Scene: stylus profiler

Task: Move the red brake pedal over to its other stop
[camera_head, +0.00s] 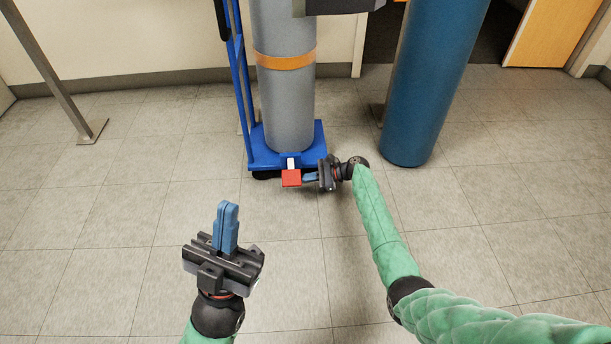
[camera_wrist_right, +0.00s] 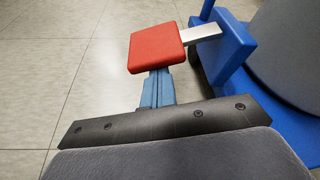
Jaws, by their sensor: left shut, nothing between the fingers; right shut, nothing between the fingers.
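The red brake pedal (camera_head: 291,178) sticks out on a short pale metal arm from the front of the blue cylinder trolley's base (camera_head: 262,160). In the right wrist view the pedal (camera_wrist_right: 157,47) is a flat red block, with its metal arm (camera_wrist_right: 202,34) running to the blue bracket. My right gripper (camera_head: 309,178) is shut and empty, its blue fingertips just right of the pedal. In the right wrist view the fingertips (camera_wrist_right: 157,88) reach to the pedal's lower edge, partly hidden by it; I cannot tell whether they touch. My left gripper (camera_head: 227,226) is shut and empty over the floor, away from the trolley.
A grey gas cylinder (camera_head: 285,105) with an orange band stands on the trolley. A blue cylinder (camera_head: 428,85) stands to the right on the floor. A metal post (camera_head: 50,70) stands at the left. The tiled floor in front is clear.

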